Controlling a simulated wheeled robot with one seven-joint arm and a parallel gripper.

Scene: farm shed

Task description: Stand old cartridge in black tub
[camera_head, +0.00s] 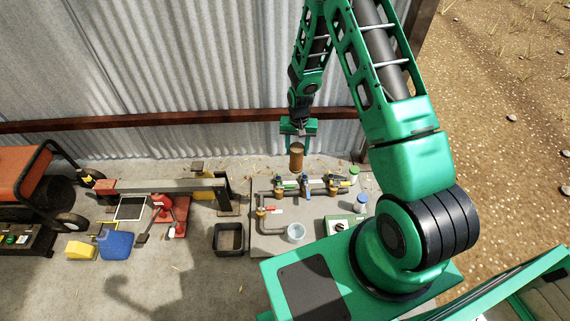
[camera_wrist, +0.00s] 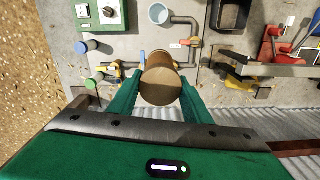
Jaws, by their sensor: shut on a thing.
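The old cartridge (camera_head: 296,156) is a brown cylinder, held upright below my gripper (camera_head: 297,143) in the head view. In the wrist view the cartridge (camera_wrist: 161,80) sits between the two green fingers of my gripper (camera_wrist: 160,92), which are shut on it. It hangs above the back part of the pipework board, near the metal wall. The black tub (camera_head: 229,238) is an open, empty-looking rectangular box on the floor, in front and to the left of the cartridge. The tub also shows in the wrist view (camera_wrist: 233,14), cut by the top edge.
A grey board (camera_head: 264,245) with pipes and valves (camera_head: 305,187) lies right of the tub. On it are a light-blue cup (camera_head: 296,233), a green switch box (camera_head: 338,225) and blue and green lids. A red stand, blue container (camera_head: 115,245) and yellow sponge-like block (camera_head: 80,250) lie left.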

